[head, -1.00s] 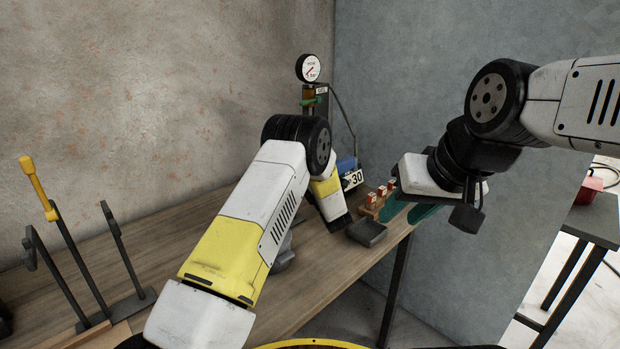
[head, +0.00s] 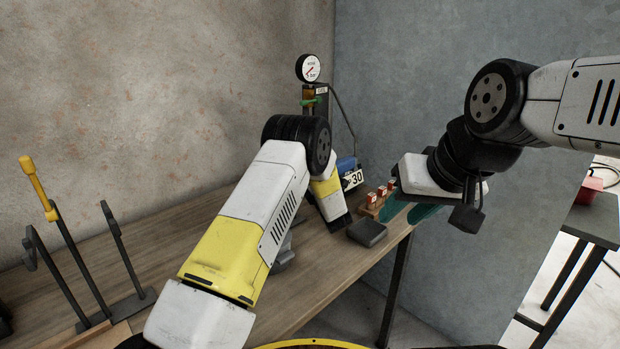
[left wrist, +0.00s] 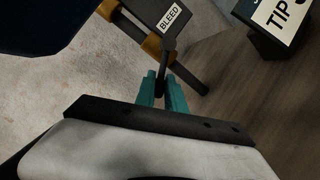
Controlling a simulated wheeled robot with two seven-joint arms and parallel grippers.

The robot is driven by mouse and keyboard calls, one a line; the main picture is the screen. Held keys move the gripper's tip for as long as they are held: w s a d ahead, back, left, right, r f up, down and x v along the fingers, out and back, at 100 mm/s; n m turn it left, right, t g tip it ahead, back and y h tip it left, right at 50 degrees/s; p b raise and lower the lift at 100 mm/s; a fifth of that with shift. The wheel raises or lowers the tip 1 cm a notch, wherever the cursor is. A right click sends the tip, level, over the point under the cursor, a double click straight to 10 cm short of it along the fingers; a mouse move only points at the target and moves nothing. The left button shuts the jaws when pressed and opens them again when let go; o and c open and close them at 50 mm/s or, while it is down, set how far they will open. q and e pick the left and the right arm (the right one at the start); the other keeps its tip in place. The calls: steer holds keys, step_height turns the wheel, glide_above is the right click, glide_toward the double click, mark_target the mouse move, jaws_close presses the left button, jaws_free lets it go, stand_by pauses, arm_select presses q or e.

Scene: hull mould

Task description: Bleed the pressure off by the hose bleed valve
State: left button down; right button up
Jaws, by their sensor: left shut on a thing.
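In the left wrist view my left gripper (left wrist: 162,88) is shut on the dark lever (left wrist: 168,55) of the hose bleed valve. The valve has a dark plate marked BLEED (left wrist: 170,18) and a brass-coloured fitting (left wrist: 138,38). In the head view my left arm covers the left gripper and the valve. The round white gauge (head: 308,68) stands on its post at the back; its red needle is too small to read surely. My right gripper (head: 409,211), with teal fingers, is over the right bench edge; its opening is unclear.
The wooden bench (head: 205,240) runs along the wall. A dark stand with a yellow handle (head: 35,185) is at left. Small red-and-white blocks (head: 377,196) and a dark grey block (head: 366,233) sit near the right edge. A label ending in TIP (left wrist: 280,15) shows in the wrist view.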

arm_select(q)
steer(key=n, duration=0.1)
steer(key=f+n+t, duration=0.1)
steer(key=w+d+f+n+y, duration=0.1)
steer(key=n, duration=0.1)
steer(key=shift+r, duration=0.1)
stand_by(0.3)
steer(key=c, duration=1.4)
jaws_free()
steer(key=shift+s, duration=0.1)
steer(key=v, duration=0.7)
steer(key=shift+s+f, duration=0.15)
steer(key=shift+f, duration=0.05)
steer(key=shift+s, duration=0.2)
